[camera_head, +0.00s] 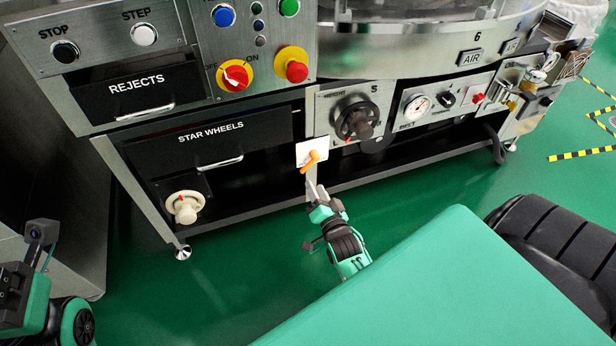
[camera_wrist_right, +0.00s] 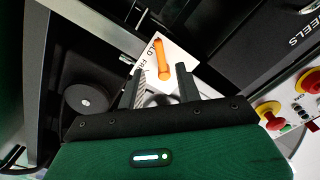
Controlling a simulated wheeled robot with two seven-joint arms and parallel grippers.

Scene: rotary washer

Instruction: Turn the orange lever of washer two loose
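The orange lever (camera_head: 310,161) sits on a small white plate (camera_head: 318,148) on the washer's frame, below the silver panel with the black handwheel. My right gripper (camera_head: 317,191) is just below and in front of the lever. In the right wrist view the lever (camera_wrist_right: 161,58) stands out beyond the fingertips, and its lower end shows between the two fingers. The fingers (camera_wrist_right: 161,72) are apart, with nothing seen gripped between them. Part of the white plate's lettering is hidden. My left gripper (camera_head: 40,240) is at the left edge, far from the lever; its fingers are unclear.
The black STAR WHEELS drawer (camera_head: 222,140) and a cream knob (camera_head: 184,207) are left of the lever. The black handwheel (camera_head: 356,118) is above right, near a pressure gauge (camera_head: 417,106). Red emergency buttons sit higher up. Green floor is open in front of the washer.

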